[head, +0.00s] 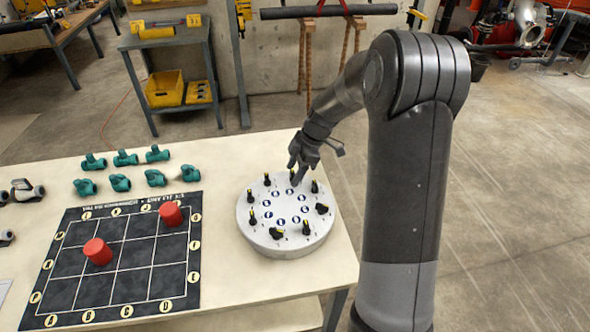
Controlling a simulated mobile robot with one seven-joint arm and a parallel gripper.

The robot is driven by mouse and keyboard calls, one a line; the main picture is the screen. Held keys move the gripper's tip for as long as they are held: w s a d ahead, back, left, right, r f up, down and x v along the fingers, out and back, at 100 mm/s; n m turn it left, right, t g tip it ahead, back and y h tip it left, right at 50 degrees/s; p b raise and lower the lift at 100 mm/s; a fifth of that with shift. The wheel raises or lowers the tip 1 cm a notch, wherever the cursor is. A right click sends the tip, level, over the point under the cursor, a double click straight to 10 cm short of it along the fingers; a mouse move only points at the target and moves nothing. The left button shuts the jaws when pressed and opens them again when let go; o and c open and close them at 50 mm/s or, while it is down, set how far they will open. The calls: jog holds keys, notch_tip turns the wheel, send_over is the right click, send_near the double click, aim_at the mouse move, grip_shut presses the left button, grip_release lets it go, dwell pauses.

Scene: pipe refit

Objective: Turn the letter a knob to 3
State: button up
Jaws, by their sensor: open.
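A round pale-grey dial plate (266,240) sits on the table near its right edge. Several black knobs with yellow marks stand in a ring on it, such as the front-left knob (276,233) and the right-hand knob (322,208). Blue-and-white round labels lie inside the ring. The letters and numbers are too small to read, so I cannot tell which knob is a. My gripper (297,175) points down over the back of the plate, close to the back knob, which it partly hides. It is open. I cannot tell whether the fingers are around that knob or touching it.
Left of the plate lies a black grid board (77,295) with two red cylinders (171,214) (98,251). Several teal pipe fittings (121,183) stand behind it. My arm rises along the table's right side. Bare table (221,262) separates plate and board.

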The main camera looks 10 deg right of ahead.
jog(key=c, duration=1)
jog(key=shift+o, duration=0.2)
